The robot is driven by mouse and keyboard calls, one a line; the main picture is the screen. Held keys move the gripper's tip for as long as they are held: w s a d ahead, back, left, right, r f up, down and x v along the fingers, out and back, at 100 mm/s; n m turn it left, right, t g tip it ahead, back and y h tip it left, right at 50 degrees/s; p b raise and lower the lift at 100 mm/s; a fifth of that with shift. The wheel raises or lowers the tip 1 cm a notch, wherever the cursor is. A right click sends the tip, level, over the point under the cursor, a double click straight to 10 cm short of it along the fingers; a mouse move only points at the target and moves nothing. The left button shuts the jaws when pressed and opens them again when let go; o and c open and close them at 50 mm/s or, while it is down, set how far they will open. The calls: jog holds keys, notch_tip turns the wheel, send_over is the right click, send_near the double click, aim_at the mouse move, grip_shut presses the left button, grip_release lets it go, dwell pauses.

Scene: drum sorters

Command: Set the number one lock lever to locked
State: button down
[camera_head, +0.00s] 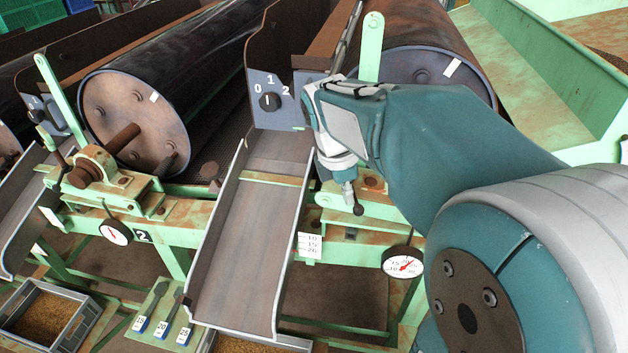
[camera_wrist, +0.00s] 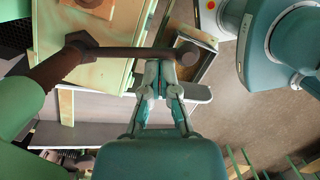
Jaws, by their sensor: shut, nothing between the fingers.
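The number one lock lever (camera_wrist: 125,54) shows in the wrist view as a dark brown bar with a hex pivot at its left end and a round knob (camera_wrist: 187,52) at its right end. My gripper (camera_wrist: 160,66) is shut and empty. Its fingertips are right at the bar, close to the knob; I cannot tell whether they touch it. In the head view the lever's dark ball knob (camera_head: 358,209) shows just below my gripper (camera_head: 347,182), in front of the right drum's green frame. My wrist and arm hide most of the lever there.
A dial switch (camera_head: 270,101) marked 0, 1, 2 sits on a panel left of my wrist. A metal chute (camera_head: 240,235) slopes down beside it. A round gauge (camera_head: 403,263) hangs below the frame. The left drum (camera_head: 140,120) has its own lever (camera_head: 46,136) and a "2" label.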

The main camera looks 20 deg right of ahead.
jog(key=shift+s+d, duration=0.2)
jog(key=shift+d, duration=0.45)
dwell(0.3)
